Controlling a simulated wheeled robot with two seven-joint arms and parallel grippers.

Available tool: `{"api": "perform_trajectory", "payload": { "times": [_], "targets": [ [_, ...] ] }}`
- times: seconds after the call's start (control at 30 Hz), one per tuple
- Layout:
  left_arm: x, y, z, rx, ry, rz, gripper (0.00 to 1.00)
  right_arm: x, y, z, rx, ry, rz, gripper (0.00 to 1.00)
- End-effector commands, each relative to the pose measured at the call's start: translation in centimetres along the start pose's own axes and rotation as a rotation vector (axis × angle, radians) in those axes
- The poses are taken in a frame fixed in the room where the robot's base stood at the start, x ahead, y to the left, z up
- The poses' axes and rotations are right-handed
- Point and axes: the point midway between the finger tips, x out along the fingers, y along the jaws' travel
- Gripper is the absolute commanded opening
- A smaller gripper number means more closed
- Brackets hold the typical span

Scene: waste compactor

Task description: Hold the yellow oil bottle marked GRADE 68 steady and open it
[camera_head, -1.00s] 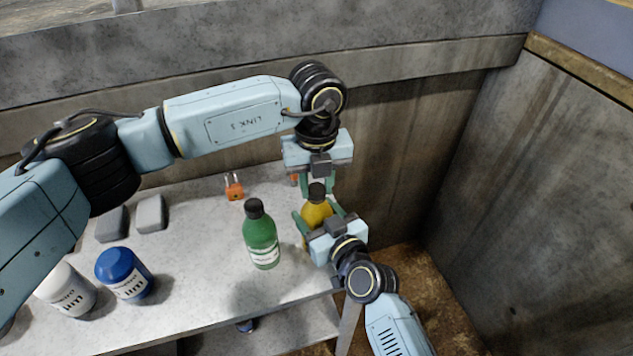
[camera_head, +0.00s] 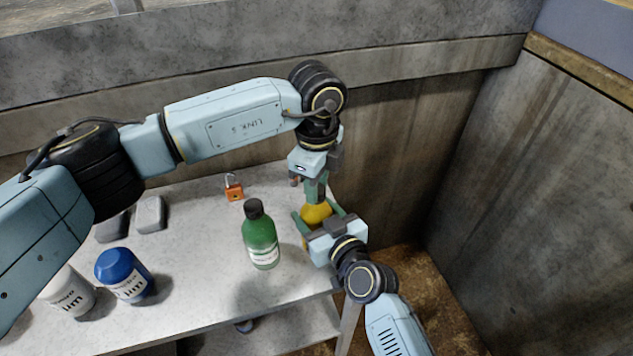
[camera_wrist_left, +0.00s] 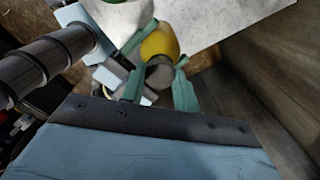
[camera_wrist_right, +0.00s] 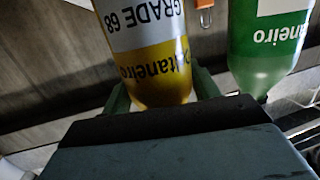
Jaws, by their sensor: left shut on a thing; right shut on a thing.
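The yellow oil bottle (camera_head: 316,214) stands upright near the right end of the table. Its label reads GRADE 68 in the right wrist view (camera_wrist_right: 140,25). My right gripper (camera_head: 322,222) is shut around its body, one finger on each side. My left gripper (camera_head: 316,188) comes from above and is shut on the bottle's dark cap. The cap (camera_wrist_left: 160,73) shows between the two green fingers in the left wrist view; in the head view the fingers hide it. I cannot tell whether the cap is loose.
A green bottle (camera_head: 261,238) stands close to the left of the yellow one. An orange padlock (camera_head: 235,190) lies behind it. A blue-capped jar (camera_head: 123,274), a white jar (camera_head: 70,292) and grey blocks (camera_head: 151,214) are further left. A concrete wall (camera_head: 400,125) rises behind.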

Motion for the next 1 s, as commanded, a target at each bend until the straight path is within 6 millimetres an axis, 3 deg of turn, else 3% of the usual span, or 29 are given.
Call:
{"api": "perform_trajectory", "payload": {
  "times": [1.0],
  "targets": [
    [-2.2,0.0,0.0,0.001,0.000,0.000,0.03,0.0,0.0,0.0,-0.001,-0.001,0.000,0.00]
  ]
}}
